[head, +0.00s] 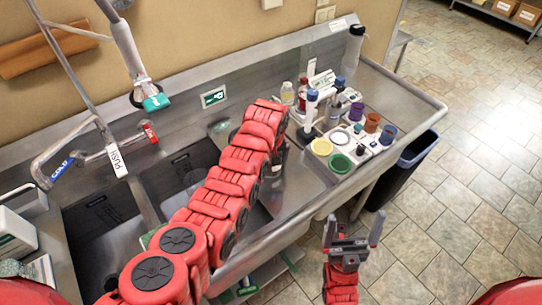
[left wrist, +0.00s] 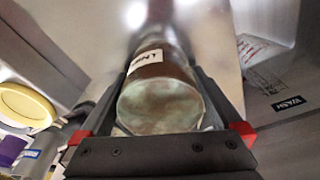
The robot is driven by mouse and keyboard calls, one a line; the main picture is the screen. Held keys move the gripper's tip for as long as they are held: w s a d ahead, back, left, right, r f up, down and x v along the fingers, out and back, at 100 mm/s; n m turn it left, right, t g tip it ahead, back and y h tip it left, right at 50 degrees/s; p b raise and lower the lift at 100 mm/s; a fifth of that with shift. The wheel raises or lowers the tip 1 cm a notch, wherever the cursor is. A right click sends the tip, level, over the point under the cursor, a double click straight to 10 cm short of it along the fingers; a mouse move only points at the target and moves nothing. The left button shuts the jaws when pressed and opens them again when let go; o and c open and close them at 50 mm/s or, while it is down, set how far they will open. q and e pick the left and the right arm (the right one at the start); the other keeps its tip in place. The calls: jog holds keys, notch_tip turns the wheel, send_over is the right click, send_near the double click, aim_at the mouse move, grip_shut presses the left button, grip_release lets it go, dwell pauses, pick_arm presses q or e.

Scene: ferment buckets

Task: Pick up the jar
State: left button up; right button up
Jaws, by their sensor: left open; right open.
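In the left wrist view the jar (left wrist: 158,104) shows its round, glassy end with pale greenish contents, a dark brown band and a white label. My left gripper (left wrist: 160,76) is open, with one finger on each side of the jar. Whether the fingers touch it I cannot tell. In the head view my red left arm reaches over the sink to the steel drainboard and hides most of its gripper; a dark part of the jar (head: 279,160) seems to show beside it. My right gripper (head: 352,240) is open and empty over the floor in front of the counter.
A white tray (head: 346,172) with coloured cups and bottles stands right of the left arm; a yellow lid (left wrist: 27,104) shows close by in the wrist view. Sink basins (head: 105,235) and a faucet (head: 95,150) lie left. A dark bin (head: 405,165) stands right of the counter.

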pick_arm(q)
jog(key=shift+w+f, duration=0.1)
jog(key=shift+f, duration=0.15)
jog(key=c, duration=1.2)
jog(key=shift+c, duration=0.2)
jog(key=shift+r, duration=0.1)
